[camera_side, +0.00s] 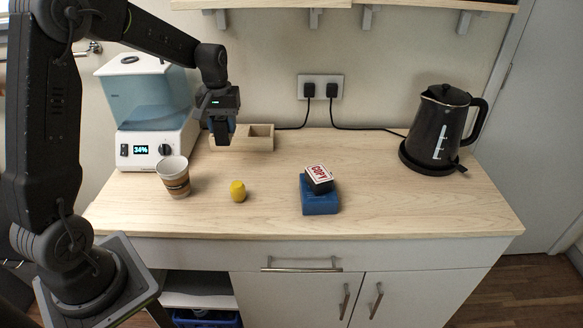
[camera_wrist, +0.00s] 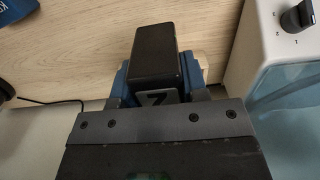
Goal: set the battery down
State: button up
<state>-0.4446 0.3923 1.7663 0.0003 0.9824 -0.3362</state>
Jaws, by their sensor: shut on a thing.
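My gripper (camera_side: 222,136) points down at the left end of the wooden tray (camera_side: 262,144) near the back of the counter. It is shut on the battery (camera_wrist: 157,55), a dark block that shows between the blue fingers in the wrist view. In the side view the battery is hard to separate from the dark fingers. The tray has walled compartments, and its left part is hidden behind my gripper. I cannot tell whether the battery touches the tray.
A white dispenser (camera_side: 146,147) with a clear tank stands close left of my gripper. A paper cup (camera_side: 174,178), yellow object (camera_side: 238,191) and blue block (camera_side: 320,208) bearing a COPY stamp (camera_side: 318,178) stand nearer the front. A black kettle (camera_side: 434,130) is far right. The counter's middle-right is clear.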

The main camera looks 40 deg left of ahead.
jog(key=w+d+f, duration=0.2)
jog(key=d, duration=0.1)
jog(key=w+d+f, duration=0.2)
jog(key=d, duration=0.1)
jog(key=w+d+f, duration=0.2)
jog(key=shift+w+d+f, duration=0.35)
jog(key=shift+w+d, duration=0.05)
jog(key=shift+f, duration=2)
jog(key=shift+f, duration=0.2)
jog(key=o, duration=1.1)
